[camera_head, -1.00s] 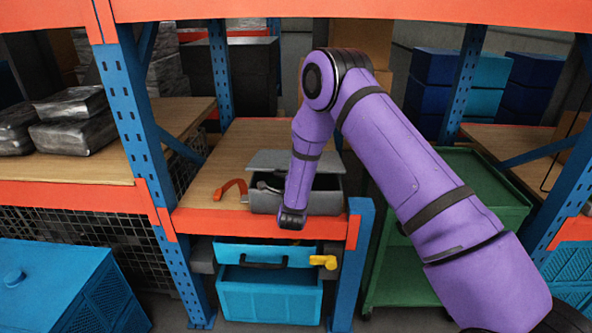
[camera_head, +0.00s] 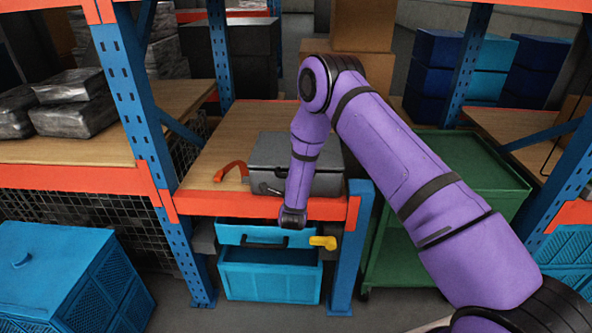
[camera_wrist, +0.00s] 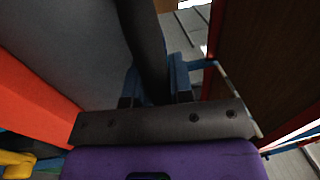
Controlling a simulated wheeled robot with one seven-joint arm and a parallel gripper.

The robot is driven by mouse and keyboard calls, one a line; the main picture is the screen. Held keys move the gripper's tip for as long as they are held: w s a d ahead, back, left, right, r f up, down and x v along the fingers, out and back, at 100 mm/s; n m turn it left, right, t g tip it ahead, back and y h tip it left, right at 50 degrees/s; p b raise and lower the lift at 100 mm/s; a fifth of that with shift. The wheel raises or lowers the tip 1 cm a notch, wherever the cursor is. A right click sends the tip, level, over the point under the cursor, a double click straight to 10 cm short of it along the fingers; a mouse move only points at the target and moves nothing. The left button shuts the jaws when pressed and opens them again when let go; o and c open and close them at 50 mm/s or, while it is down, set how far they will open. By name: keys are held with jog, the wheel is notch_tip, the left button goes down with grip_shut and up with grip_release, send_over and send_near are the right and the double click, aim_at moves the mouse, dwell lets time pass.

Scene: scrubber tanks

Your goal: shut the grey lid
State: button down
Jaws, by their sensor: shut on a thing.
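The grey lid (camera_head: 270,152) lies low and looks level on the grey box (camera_head: 328,184) on the wooden shelf; no dark opening shows at its front. My forearm covers part of both. My gripper (camera_wrist: 157,88) has its blue fingers closed on a dark grey bar (camera_wrist: 147,40), which looks like the lid's handle or edge. A large grey surface beside it in the wrist view may be the lid (camera_wrist: 65,45). In the head view the fingers are mostly hidden, so exact contact with the lid is unclear.
An orange strap-like piece (camera_head: 230,169) lies left of the box. The orange shelf beam (camera_head: 215,204) runs in front. Below are a blue bin (camera_head: 270,278) and a yellow handle (camera_head: 322,242). A blue post (camera_head: 352,240) and a green cart (camera_head: 450,175) stand right.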

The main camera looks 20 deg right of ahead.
jog(key=shift+a+f, duration=0.15)
jog(key=c, duration=1.3)
grip_release()
jog(key=shift+s, duration=0.1)
jog(key=v, duration=1)
jog(key=shift+s, duration=0.3)
jog(key=shift+a+f, duration=0.1)
jog(key=shift+f, duration=0.05)
